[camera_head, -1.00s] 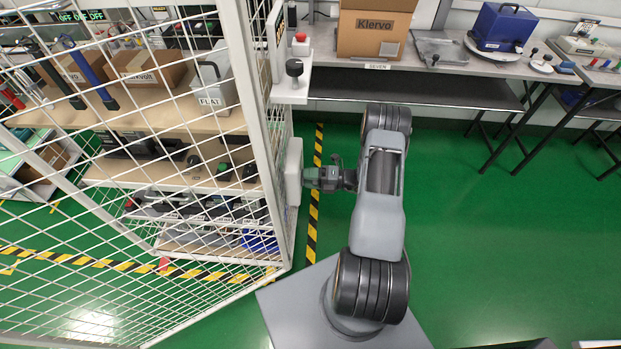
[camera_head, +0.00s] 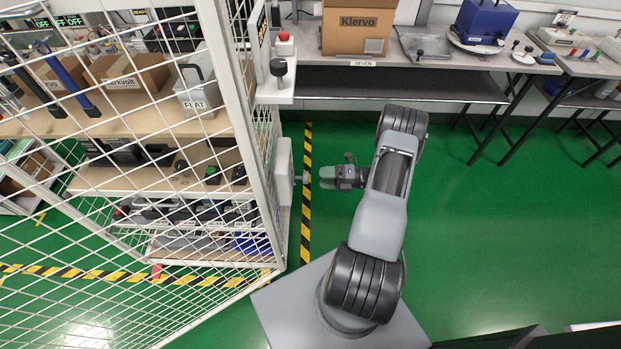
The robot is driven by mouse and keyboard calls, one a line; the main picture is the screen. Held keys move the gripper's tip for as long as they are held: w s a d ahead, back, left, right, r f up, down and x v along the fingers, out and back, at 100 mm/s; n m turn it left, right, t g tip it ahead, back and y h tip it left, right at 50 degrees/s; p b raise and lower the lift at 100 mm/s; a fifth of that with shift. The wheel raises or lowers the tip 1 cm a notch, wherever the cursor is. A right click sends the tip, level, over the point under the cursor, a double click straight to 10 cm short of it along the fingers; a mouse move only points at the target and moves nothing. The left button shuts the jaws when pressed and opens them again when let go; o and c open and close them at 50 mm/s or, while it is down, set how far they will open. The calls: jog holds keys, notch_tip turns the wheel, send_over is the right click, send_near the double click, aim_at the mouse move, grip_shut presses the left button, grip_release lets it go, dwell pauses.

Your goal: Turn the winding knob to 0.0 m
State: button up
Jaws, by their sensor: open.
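A white box (camera_head: 284,172) is fixed to the side of the cage, with a small grey knob (camera_head: 299,179) sticking out to the right. This looks like the winding knob, but I cannot read a scale or its setting. My gripper (camera_head: 322,177) points left at the knob, level with it, with a small gap between them. It holds nothing that I can see. Its finger gap is hard to make out from above.
A white wire cage (camera_head: 240,60) with loaded shelves stands left. Above the box, a white shelf (camera_head: 274,95) carries a black knob (camera_head: 278,68) and a red button (camera_head: 285,38). A bench with a Klervo carton (camera_head: 357,30) stands behind. Green floor at right is clear.

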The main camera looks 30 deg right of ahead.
jog(key=shift+v, duration=2.65)
